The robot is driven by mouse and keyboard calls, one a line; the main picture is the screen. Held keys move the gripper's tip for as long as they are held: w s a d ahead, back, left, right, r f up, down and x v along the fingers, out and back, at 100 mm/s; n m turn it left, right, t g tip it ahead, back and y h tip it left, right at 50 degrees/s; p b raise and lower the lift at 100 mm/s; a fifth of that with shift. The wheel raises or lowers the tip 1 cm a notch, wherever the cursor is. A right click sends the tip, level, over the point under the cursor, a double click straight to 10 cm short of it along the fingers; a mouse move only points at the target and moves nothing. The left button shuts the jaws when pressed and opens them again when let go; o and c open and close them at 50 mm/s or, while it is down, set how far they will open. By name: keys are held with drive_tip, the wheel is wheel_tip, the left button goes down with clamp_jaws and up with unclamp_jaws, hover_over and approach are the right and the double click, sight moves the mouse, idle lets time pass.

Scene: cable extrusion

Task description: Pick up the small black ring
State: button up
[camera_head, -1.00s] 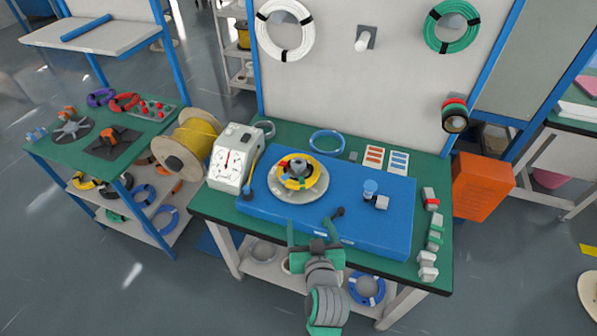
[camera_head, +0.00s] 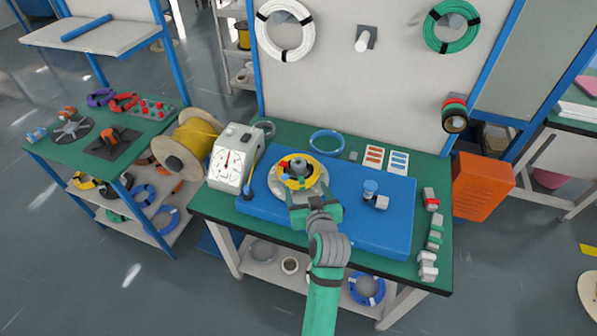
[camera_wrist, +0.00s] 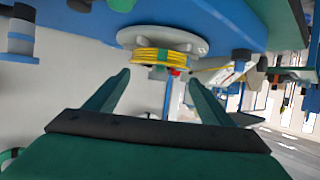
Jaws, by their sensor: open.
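No small black ring shows clearly. A small dark piece (camera_head: 247,195) lies on the blue platform (camera_head: 345,232), left of the yellow coil (camera_head: 296,178); it also shows in the wrist view (camera_wrist: 241,54), but I cannot tell if it is a ring. The coil sits on a pale round disc around a grey hub. My gripper (camera_head: 313,196) is open and empty, over the platform just in front of the disc. In the wrist view, which is upside down, the coil (camera_wrist: 152,55) lies beyond and between the open fingertips (camera_wrist: 158,76), apart from them.
A white gauge box (camera_head: 230,165) stands left of the platform. A blue cylinder (camera_head: 370,188) and a small grey block (camera_head: 382,203) stand on its right part. Several connectors line the green bench's right edge, and a blue cable loop (camera_head: 326,142) lies behind.

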sight(302, 181)
drive_tip(key=shift+x, duration=2.3)
drive_tip(key=shift+s, duration=0.1)
clamp_jaws()
